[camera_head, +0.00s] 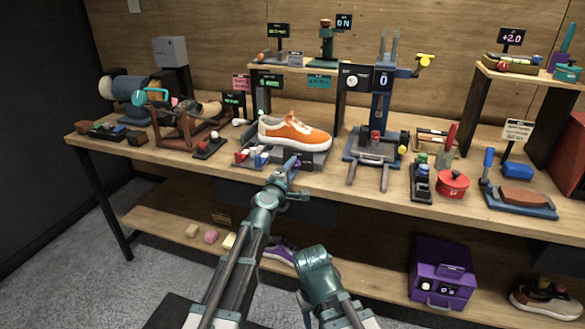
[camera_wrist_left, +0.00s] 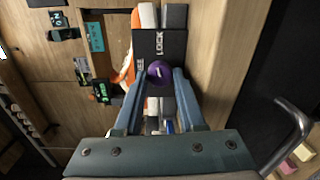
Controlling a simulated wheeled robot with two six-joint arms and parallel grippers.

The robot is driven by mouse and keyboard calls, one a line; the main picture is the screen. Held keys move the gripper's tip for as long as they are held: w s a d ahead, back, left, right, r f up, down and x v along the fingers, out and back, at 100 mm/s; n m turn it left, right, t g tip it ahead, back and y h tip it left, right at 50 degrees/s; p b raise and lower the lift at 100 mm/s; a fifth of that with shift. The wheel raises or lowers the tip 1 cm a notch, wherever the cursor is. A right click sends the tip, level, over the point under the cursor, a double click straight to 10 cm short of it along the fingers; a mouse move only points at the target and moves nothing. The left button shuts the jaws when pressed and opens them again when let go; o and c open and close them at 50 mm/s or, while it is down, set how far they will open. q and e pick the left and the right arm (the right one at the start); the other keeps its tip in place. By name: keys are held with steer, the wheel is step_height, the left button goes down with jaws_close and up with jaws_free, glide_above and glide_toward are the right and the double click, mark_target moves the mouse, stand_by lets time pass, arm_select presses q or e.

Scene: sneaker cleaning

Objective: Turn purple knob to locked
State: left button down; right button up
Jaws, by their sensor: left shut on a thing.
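The purple knob (camera_wrist_left: 158,72) sits on the front of a dark fixture (camera_wrist_left: 172,45) with a white LOCK label, seen sideways in the wrist view. Another label beside the knob is partly hidden. A small pale mark shows on the knob; its exact heading is hard to tell. My left gripper (camera_wrist_left: 157,80) has its two blue fingers on either side of the knob, closed on it. In the head view my left gripper (camera_head: 292,165) is at the fixture's front, below an orange and white sneaker (camera_head: 294,133). My right gripper is not in view; only part of that arm shows.
The workbench (camera_head: 215,168) is crowded. A blue press-like stand (camera_head: 381,110) and a red pot (camera_head: 453,183) are to the right, and a brown rack (camera_head: 180,130) is to the left. The lower shelf holds a purple box (camera_head: 440,270).

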arm_select(q)
steer(key=shift+m, duration=1.5)
steer(key=c, duration=0.5)
jaws_free()
